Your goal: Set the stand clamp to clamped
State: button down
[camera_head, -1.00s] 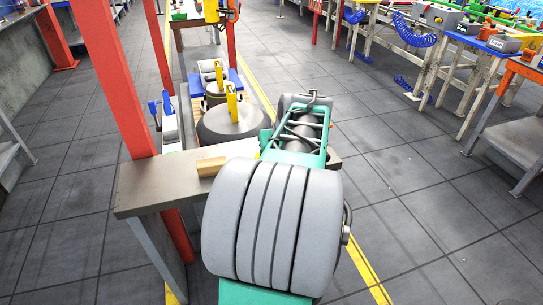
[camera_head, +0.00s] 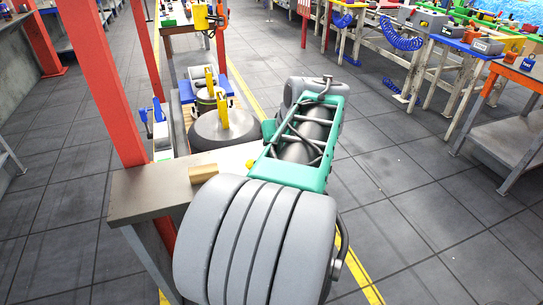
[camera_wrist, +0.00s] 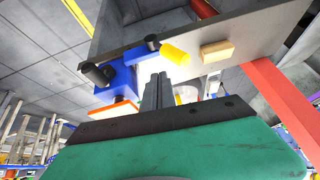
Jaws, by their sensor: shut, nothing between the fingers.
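In the wrist view, a blue fixture (camera_wrist: 117,77) with two black-ended stubs stands at the edge of a grey table (camera_wrist: 232,36). It may be the stand clamp; I cannot tell its setting. A yellow cylinder (camera_wrist: 174,53) is to its right, in front of the table. My gripper (camera_wrist: 159,80) is shut and empty, its grey fingers in front of the fixture's right side. I cannot tell whether they touch it. In the head view my arm hides the gripper and the blue fixture; a small yellow tip (camera_head: 250,164) shows beside my arm.
A wooden block (camera_head: 203,173) lies on the grey table, also in the wrist view (camera_wrist: 215,50). A red post (camera_head: 104,85) rises by the table. Behind are round grey pieces with yellow clips (camera_head: 222,113). Workbenches line the right; the floor (camera_head: 400,200) between is clear.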

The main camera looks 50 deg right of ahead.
jog(key=v, duration=0.4)
jog(key=shift+s, duration=0.1)
